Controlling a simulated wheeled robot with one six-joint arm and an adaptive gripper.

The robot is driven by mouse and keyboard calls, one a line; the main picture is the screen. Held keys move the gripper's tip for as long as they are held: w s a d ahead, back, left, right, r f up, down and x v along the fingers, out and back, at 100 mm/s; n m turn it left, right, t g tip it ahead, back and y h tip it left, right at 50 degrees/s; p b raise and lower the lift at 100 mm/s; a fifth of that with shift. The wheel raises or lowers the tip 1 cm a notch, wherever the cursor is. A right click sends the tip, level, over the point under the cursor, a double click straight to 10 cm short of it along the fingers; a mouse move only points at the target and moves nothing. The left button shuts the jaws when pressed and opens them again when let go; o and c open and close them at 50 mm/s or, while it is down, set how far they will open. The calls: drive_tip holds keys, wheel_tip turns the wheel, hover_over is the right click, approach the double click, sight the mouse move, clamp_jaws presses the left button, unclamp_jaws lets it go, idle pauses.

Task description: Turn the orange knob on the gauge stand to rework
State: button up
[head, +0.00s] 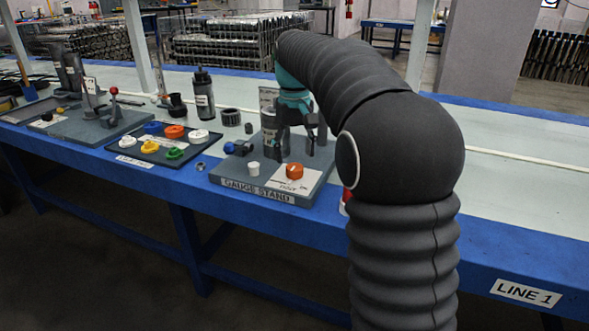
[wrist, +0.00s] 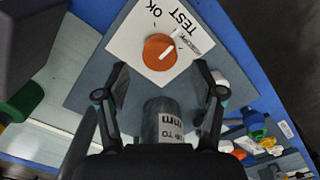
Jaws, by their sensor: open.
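The orange knob (head: 294,171) sits on a pale dial plate (head: 283,181) at the front right of the grey gauge stand (head: 240,190). In the wrist view the knob (wrist: 159,52) carries a white pointer line slanting toward the side of the plate marked TEST. OK is also legible; a smaller label beside TEST is hard to read. My gripper (head: 297,143) is open and empty above the stand, behind the knob. In the wrist view its fingers (wrist: 162,78) are spread, with the knob beyond their tips, apart from them. A grey labelled cylinder (wrist: 162,122) shows between the fingers.
A dark tray (head: 150,160) of coloured caps lies to the left. A black bottle (head: 203,97) stands behind. My arm hides the bench right of the stand.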

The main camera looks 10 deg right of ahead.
sight(295, 167)
drive_tip(key=shift+f, duration=1.95)
drive_tip(key=c, duration=1.1)
